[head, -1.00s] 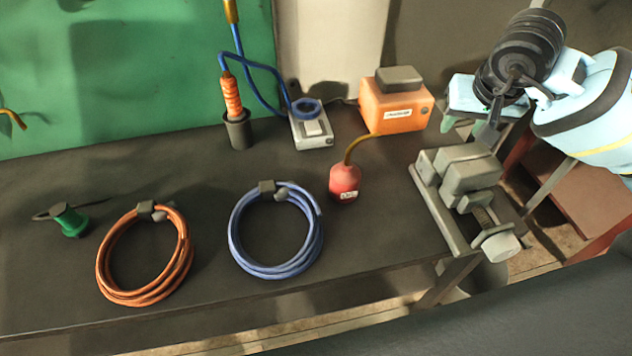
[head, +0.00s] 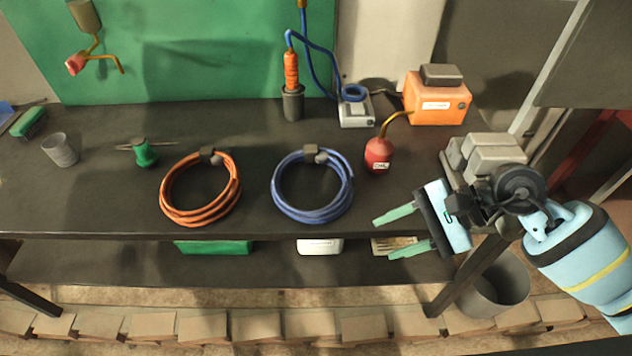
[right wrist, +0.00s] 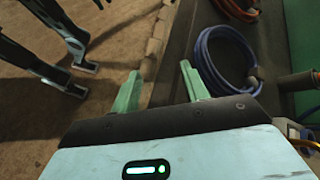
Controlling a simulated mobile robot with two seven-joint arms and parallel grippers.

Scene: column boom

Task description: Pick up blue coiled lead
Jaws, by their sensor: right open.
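The blue coiled lead (head: 279,203) lies flat on the dark bench top, with a dark clip at its far side. My right gripper (head: 382,237) is open and empty, its green fingers pointing left near the bench's front edge. It is to the right of the blue coil and apart from it. In the right wrist view the blue coil (right wrist: 203,66) lies beyond and to the right of the fingers (right wrist: 160,90). My left gripper is not clearly identifiable in either view.
An orange coiled lead (head: 166,206) lies left of the blue one. A red oil can (head: 378,155) stands to its right, and a grey vise (head: 492,150) is behind my right gripper. The bench front edge (head: 120,237) is clear. A bin (head: 497,290) stands below.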

